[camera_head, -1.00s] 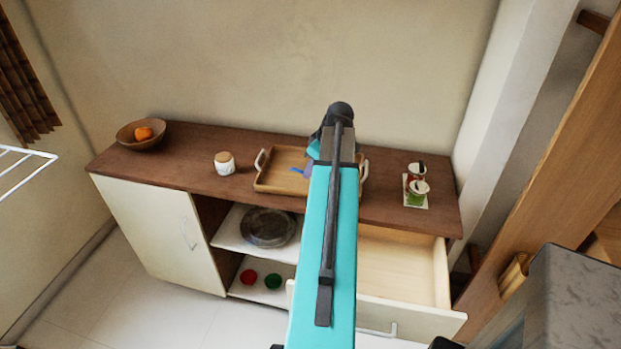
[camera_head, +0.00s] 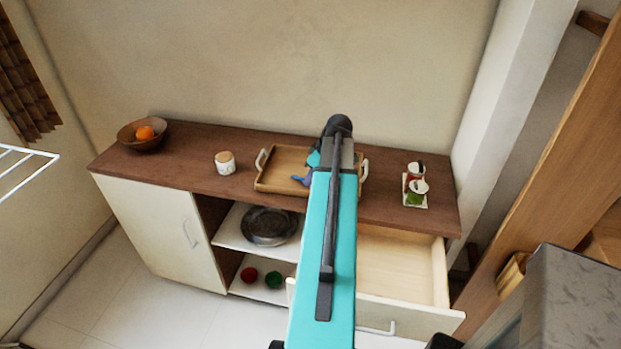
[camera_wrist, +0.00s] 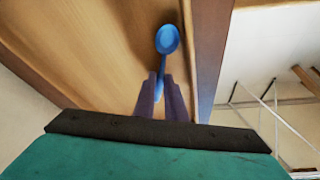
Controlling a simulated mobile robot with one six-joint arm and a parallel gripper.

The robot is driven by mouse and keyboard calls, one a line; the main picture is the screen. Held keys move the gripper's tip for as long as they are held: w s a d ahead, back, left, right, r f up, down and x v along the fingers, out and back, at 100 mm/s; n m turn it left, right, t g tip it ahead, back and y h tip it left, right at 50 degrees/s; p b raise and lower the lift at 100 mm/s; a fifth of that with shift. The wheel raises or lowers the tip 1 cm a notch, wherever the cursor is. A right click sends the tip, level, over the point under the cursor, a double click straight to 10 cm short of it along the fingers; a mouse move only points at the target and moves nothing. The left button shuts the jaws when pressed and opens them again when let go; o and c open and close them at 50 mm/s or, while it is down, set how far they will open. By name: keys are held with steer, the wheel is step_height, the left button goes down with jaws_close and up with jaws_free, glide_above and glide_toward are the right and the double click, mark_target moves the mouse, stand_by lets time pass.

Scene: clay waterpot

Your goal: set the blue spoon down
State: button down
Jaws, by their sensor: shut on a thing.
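The blue spoon (camera_wrist: 167,42) shows in the wrist view, its bowl pointing away from my gripper. My gripper (camera_wrist: 163,84) is shut on the spoon's handle, with one purple finger on each side. The spoon is over the wooden floor of the tray, close to a tray wall; I cannot tell whether it touches the floor. In the head view my gripper (camera_head: 302,180) is low over the wooden tray (camera_head: 278,189), and my arm hides the tray's right part. The spoon cannot be made out clearly there.
On the brown cabinet top stand a bowl with an orange (camera_head: 145,132), a white jar with a wooden lid (camera_head: 225,162) left of the tray, and two small jars (camera_head: 416,186) on the right. Below, a drawer (camera_head: 405,265) stands open.

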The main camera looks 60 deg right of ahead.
steer(key=c, duration=1.8)
jaws_free()
steer(key=shift+r, duration=0.15)
steer(key=shift+b+v, duration=1.05)
steer(key=shift+v, duration=4.9)
steer(key=shift+s, duration=0.15)
